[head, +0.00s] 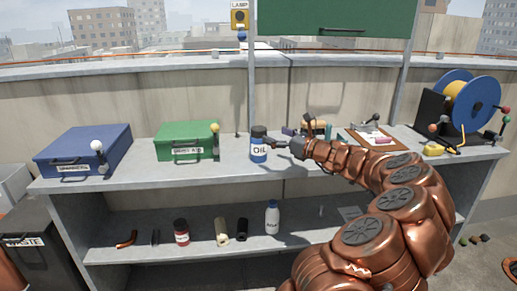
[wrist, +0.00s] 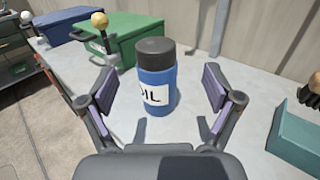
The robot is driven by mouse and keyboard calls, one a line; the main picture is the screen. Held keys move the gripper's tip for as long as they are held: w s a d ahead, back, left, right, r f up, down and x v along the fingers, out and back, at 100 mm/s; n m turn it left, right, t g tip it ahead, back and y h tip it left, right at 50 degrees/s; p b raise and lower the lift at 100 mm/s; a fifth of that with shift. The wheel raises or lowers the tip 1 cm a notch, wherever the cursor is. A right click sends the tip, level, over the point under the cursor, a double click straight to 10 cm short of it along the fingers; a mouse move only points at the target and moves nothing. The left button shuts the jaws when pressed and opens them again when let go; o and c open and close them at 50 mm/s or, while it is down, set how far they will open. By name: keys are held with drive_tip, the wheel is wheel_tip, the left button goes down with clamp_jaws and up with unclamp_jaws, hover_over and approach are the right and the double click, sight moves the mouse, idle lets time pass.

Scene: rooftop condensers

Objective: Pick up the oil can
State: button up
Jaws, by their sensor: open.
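The oil can (head: 258,146) is a blue cylinder with a dark grey cap and a white label reading OIL. It stands upright on the bench top, right of the green box. In the wrist view the oil can (wrist: 156,80) stands ahead of my gripper (wrist: 159,92), roughly centred between its two fingers. My gripper is open, with a gap on each side of the can. In the head view my gripper (head: 275,143) reaches in from the right, close to the can; I cannot tell how far the fingertips overlap it.
A green first aid box (head: 187,141) and a blue box (head: 84,150) stand to the left. A clipboard (head: 375,139) and a blue cable reel (head: 484,98) are further right. The lower shelf holds a white bottle (head: 272,218).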

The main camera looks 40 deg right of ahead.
sight(259, 128)
drive_tip(key=w, duration=0.4)
drive_tip(key=w+a+b, duration=0.1)
drive_tip(key=w, duration=0.1)
drive_tip(key=shift+w+f, duration=0.1)
drive_tip(key=shift+w, duration=0.5)
clamp_jaws()
idle(0.4)
